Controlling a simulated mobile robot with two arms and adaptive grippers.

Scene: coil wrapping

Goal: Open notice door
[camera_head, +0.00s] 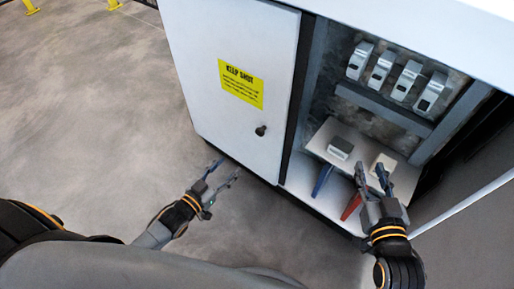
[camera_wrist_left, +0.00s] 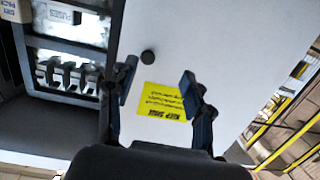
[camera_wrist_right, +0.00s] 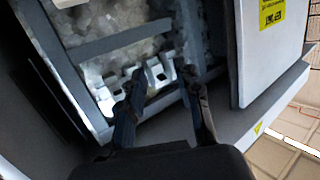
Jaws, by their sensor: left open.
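The white notice door (camera_head: 228,75) covers the left part of a cabinet and looks closed. It bears a yellow KEEP SHUT sign (camera_head: 241,84) and a dark round knob (camera_head: 261,130). My left gripper (camera_head: 226,168) is open and empty, below and left of the knob, apart from the door. In the left wrist view the door fills the middle, with the knob (camera_wrist_left: 148,57) and sign (camera_wrist_left: 165,100) beyond the spread fingers (camera_wrist_left: 157,80). My right gripper (camera_head: 371,168) is open and appears empty, in front of the cabinet's open right part.
Several pale switch-like units (camera_head: 383,70) sit on a rail inside the cabinet. A shelf (camera_head: 317,139) holds small boxes, one marked FUSES (camera_wrist_left: 62,13). A blue item (camera_head: 322,180) and a red item (camera_head: 351,206) show below it.

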